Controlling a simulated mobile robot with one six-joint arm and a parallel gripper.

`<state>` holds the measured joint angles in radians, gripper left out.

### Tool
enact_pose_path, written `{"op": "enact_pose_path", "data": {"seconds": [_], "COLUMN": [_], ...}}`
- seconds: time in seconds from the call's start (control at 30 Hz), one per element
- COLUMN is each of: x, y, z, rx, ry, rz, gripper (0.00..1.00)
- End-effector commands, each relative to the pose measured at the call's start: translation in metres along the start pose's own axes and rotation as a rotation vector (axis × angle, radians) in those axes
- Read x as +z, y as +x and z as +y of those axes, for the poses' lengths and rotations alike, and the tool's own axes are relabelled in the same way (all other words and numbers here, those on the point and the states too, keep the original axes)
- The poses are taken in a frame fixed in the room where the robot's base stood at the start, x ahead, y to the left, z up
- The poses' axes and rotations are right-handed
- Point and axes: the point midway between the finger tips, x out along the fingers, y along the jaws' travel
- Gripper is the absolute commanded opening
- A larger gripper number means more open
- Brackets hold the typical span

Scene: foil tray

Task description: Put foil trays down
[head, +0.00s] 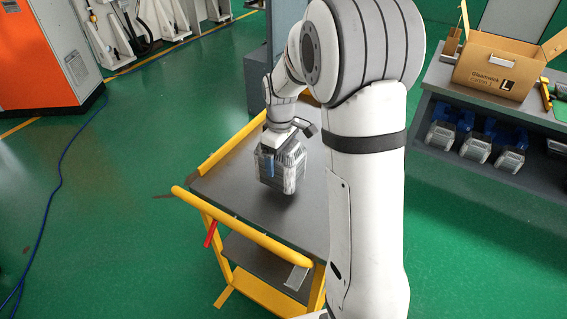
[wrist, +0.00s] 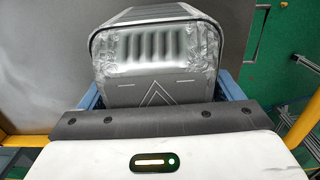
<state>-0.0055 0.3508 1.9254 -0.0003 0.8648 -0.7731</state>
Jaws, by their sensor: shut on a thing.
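A stack of silver foil trays (head: 291,170) is held by my gripper over the dark top of a yellow-framed cart (head: 231,194). In the head view I cannot tell whether the stack touches the cart top. The wrist view shows the foil trays (wrist: 155,50) close up, with ribbed sides and a crinkled rim. My gripper (head: 268,160) is shut on the stack, and its blue finger parts (wrist: 92,99) show on both sides of it. The fingertips are largely hidden by the trays.
The cart's yellow handle rail (head: 240,232) stands up at its near edge. A grey bench at right carries an open cardboard box (head: 498,72), with several foil stacks (head: 474,147) on its lower shelf. The cart top left of the trays is bare.

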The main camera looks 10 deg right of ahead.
Motion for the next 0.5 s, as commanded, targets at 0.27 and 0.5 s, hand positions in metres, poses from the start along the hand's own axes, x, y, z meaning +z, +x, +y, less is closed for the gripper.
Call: {"op": "enact_pose_path", "data": {"seconds": [0.27,0.5], "x": [-0.001,-0.001], "y": [0.034,0.035], "z": [-0.001,-0.001], "rx": [-0.001,0.000], "ry": [-0.002,-0.003], "rz": [-0.001,0.000], "gripper": [0.55,0.55]}}
